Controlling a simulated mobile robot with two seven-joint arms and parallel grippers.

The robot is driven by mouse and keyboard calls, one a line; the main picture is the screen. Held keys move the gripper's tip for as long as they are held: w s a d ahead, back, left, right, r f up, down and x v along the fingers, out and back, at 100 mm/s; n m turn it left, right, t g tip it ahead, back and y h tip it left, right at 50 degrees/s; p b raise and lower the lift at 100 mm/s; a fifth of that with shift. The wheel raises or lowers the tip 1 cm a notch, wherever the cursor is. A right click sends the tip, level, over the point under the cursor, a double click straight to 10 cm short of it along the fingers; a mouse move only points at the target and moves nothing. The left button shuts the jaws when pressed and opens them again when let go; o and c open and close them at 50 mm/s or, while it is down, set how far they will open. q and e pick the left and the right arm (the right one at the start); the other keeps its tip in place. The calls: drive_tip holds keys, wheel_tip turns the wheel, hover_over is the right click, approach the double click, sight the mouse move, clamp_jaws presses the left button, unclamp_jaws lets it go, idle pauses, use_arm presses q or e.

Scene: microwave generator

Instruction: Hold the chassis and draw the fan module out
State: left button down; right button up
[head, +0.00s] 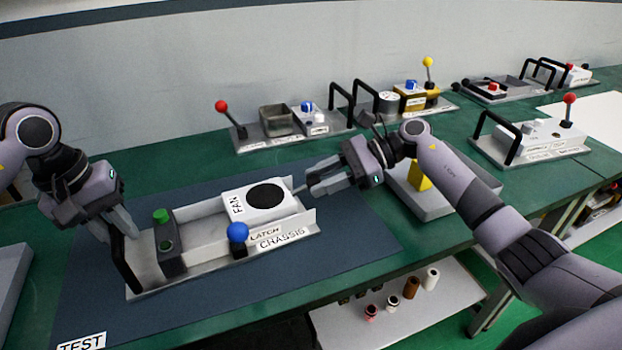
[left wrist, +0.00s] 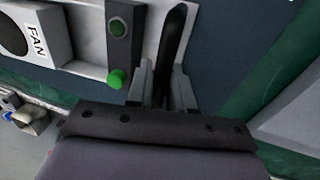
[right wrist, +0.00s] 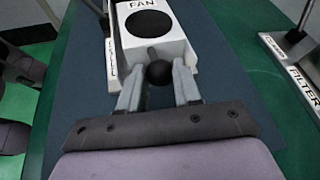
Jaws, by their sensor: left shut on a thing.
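The chassis (head: 290,234) is a pale open tray lying on the dark mat, with a black handle at its left end. My left gripper (head: 126,232) is shut on that black handle (left wrist: 172,40). The white fan module (head: 258,200), with a black round fan face, sits at the right end of the chassis; it also shows in the right wrist view (right wrist: 165,42). A blue-knobbed latch (head: 238,233) stands at the chassis's front side. My right gripper (right wrist: 158,75) is open, its fingers on either side of the module's black ball knob (right wrist: 160,73).
A green button block (head: 166,240) stands on the chassis near the handle. A grey tray with a yellow block (head: 420,176) lies right of the mat. Several modules with handles and levers line the back of the bench. The mat (head: 352,228) right of the chassis is clear.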

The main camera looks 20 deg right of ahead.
use_arm(q)
drive_tip(key=shift+a+f, duration=0.25)
drive_tip(key=shift+f, duration=0.1)
use_arm(e)
drive_tip(key=o, duration=0.4)
drive_tip(key=shift+d, duration=0.35)
drive_tip(key=shift+a, duration=0.1)
use_arm(q)
drive_tip(key=shift+s+d, duration=0.1)
drive_tip(key=shift+d, duration=0.05)
use_arm(e)
drive_tip(key=v, duration=1.2)
drive_tip(key=shift+s+r, duration=0.1)
use_arm(q)
drive_tip(key=c, duration=1.3)
unclamp_jaws()
drive_tip(key=o, duration=0.4)
drive_tip(key=shift+r, duration=0.15)
